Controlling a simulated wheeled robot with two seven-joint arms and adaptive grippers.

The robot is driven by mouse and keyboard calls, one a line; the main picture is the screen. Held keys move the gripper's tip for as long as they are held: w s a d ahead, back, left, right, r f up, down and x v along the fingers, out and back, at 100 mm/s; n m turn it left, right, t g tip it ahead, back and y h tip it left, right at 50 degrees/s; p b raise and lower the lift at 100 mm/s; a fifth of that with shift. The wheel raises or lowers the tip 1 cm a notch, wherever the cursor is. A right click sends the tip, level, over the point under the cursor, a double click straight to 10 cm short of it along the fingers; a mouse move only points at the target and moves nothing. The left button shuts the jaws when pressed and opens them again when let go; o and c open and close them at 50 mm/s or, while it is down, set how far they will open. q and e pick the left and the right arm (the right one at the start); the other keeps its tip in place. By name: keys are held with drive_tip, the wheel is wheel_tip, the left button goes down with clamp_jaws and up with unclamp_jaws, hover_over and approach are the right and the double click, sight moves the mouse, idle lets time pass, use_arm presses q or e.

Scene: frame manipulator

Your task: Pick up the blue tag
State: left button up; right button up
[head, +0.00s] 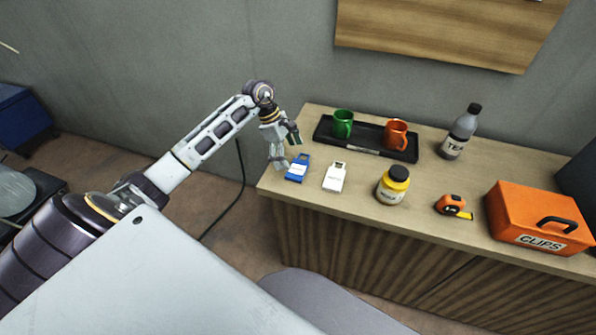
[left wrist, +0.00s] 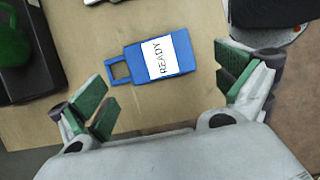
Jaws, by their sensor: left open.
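The blue tag (head: 297,169) lies flat near the left end of the wooden cabinet top, left of a white tag (head: 335,177). In the left wrist view the blue tag (left wrist: 160,58) shows a white label reading READY and a square loop at its left end. My left gripper (head: 285,150) is at the cabinet's left edge, close to the blue tag. In the left wrist view its green-padded fingers (left wrist: 165,92) are spread wide, with nothing between the pads; the tag appears beyond them. My right gripper is not in view.
A black tray (head: 364,147) holds a green mug (head: 343,123) and an orange mug (head: 396,134) behind the tags. A yellow jar (head: 392,185), tape measure (head: 453,205), tea bottle (head: 460,133) and orange CLIPS box (head: 537,219) stand to the right.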

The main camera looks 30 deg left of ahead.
sight(297, 169)
use_arm(q)
drive_tip(key=shift+f, duration=0.1)
drive_tip(key=shift+x, duration=0.8)
drive_tip(key=shift+w+d+f+b, duration=0.15)
drive_tip(key=shift+d+f+b, duration=0.25)
drive_tip(key=shift+f, duration=0.15)
drive_tip(key=shift+b+x, duration=0.3)
drive_tip(key=shift+x, duration=0.6)
drive_tip(key=shift+f, duration=0.1)
drive_tip(key=shift+c, duration=0.6)
drive_tip(key=c, duration=0.6)
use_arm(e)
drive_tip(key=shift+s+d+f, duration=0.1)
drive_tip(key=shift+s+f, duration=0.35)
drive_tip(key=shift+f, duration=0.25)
